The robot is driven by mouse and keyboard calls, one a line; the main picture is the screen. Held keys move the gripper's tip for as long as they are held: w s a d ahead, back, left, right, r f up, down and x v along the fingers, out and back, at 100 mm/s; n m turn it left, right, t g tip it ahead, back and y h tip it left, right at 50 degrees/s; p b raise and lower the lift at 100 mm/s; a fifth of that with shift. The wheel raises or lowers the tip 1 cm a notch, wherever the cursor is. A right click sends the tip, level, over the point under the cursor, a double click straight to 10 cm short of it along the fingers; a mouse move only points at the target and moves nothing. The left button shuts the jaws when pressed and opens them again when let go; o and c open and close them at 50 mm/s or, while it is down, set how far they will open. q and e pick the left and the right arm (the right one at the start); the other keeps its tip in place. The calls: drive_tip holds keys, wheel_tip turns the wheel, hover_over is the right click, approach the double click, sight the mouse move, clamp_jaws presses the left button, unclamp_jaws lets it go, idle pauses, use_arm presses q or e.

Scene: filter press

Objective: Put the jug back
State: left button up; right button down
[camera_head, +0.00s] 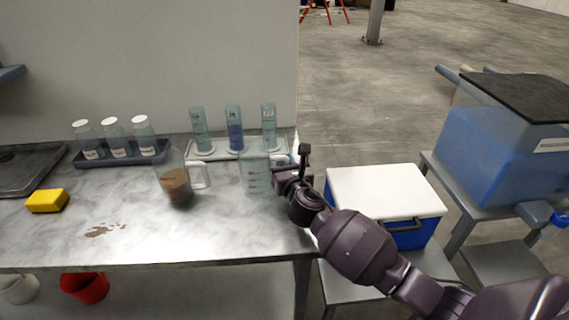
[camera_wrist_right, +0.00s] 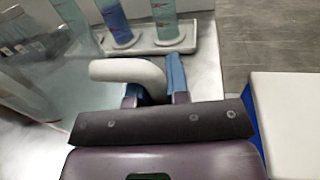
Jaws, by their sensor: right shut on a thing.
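A clear jug with red marks (camera_head: 256,178) is at the right end of the grey bench, upright. It looks empty, and I cannot tell whether its base touches the bench. My right gripper (camera_head: 284,172) is at the jug's right side, shut on its handle. In the right wrist view the white handle (camera_wrist_right: 125,71) runs between the blue fingers of my right gripper (camera_wrist_right: 153,88), and the clear jug wall (camera_wrist_right: 22,85) shows blurred at left. A second jug (camera_head: 177,186), with brown contents and a white handle, stands to the left. My left gripper is out of view.
A white rack with several tall cylinders (camera_head: 235,125) stands close behind the jug. A blue tray (camera_head: 120,158) holds capped bottles. A yellow sponge (camera_head: 47,201) and a brown spill (camera_head: 105,230) lie left. A white-lidded cooler (camera_head: 385,190) is beside the bench. The front middle is clear.

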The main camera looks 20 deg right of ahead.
drive_tip(key=shift+f, duration=0.15)
drive_tip(key=c, duration=1.2)
unclamp_jaws()
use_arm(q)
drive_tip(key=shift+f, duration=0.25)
use_arm(e)
drive_tip(key=shift+o, duration=0.5)
drive_tip(key=shift+r, duration=0.2)
drive_tip(key=s, duration=0.3)
drive_tip(key=s+p, duration=0.1)
drive_tip(key=s, duration=0.6)
drive_tip(key=shift+s+a+p, duration=0.35)
drive_tip(key=shift+s+a, duration=0.05)
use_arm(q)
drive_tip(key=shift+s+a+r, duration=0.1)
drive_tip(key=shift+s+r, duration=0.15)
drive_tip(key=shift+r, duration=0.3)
use_arm(e)
drive_tip(key=shift+s+a, duration=0.1)
drive_tip(key=shift+s, duration=0.5)
drive_tip(key=shift+o, duration=0.2)
